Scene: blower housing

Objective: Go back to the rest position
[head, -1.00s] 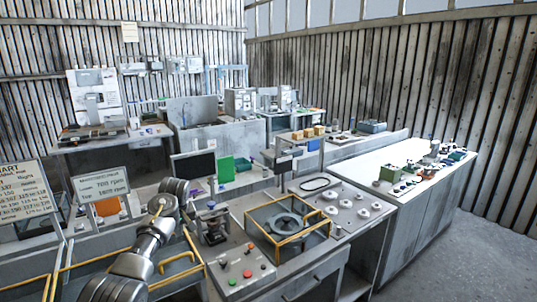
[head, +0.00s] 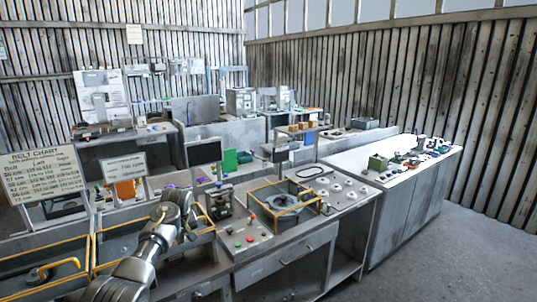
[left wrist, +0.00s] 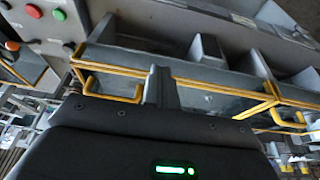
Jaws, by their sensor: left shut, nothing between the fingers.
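My left arm comes in from the lower left of the head view, and its gripper (head: 178,208) is over the front bench, left of the button panel. The gripper is small and seen partly from behind there. In the left wrist view the fingers (left wrist: 160,88) are together with nothing between them, above yellow-edged trays (left wrist: 220,75). My right gripper is not in view. The blower housing (head: 284,203) appears as a round grey part inside a yellow-railed frame on the bench, apart from my gripper.
A button panel (head: 245,237) lies between my arm and the housing frame. A plate with several round discs (head: 335,190) is to its right. A belt chart sign (head: 42,175) stands at left. A white-topped table (head: 360,160) is at right, with open floor (head: 440,265) beside it.

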